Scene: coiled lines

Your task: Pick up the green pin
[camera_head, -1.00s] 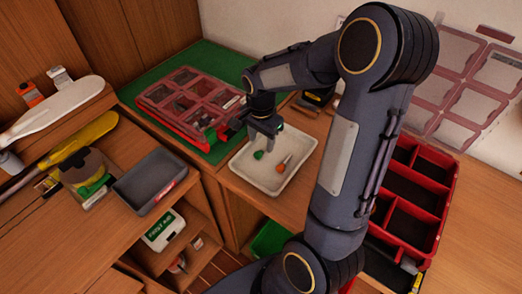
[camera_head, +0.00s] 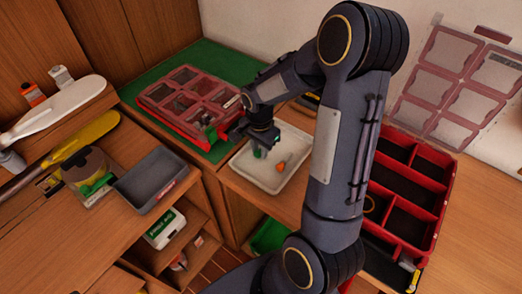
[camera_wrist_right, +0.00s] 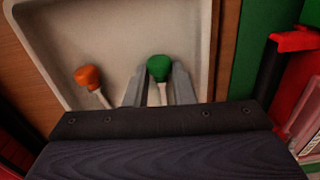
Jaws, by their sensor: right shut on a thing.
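The green pin (camera_wrist_right: 159,68) has a round green head and a pale shaft. It is in the white tray (camera_wrist_right: 60,30), and its head shows between the fingers in the right wrist view. My right gripper (camera_wrist_right: 158,88) is shut on the green pin. In the head view the right gripper (camera_head: 260,150) reaches down over the tray (camera_head: 246,170), with the green head (camera_head: 261,154) just under it. The fingers partly hide the pin's shaft. My left gripper is not in view.
An orange pin (camera_head: 281,166) lies in the same tray, beside the gripper; it also shows in the right wrist view (camera_wrist_right: 88,77). A red lidded organizer (camera_head: 190,100) stands behind left on a green mat. A red compartment box (camera_head: 410,190) stands at the right. A grey tray (camera_head: 150,180) is at the left.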

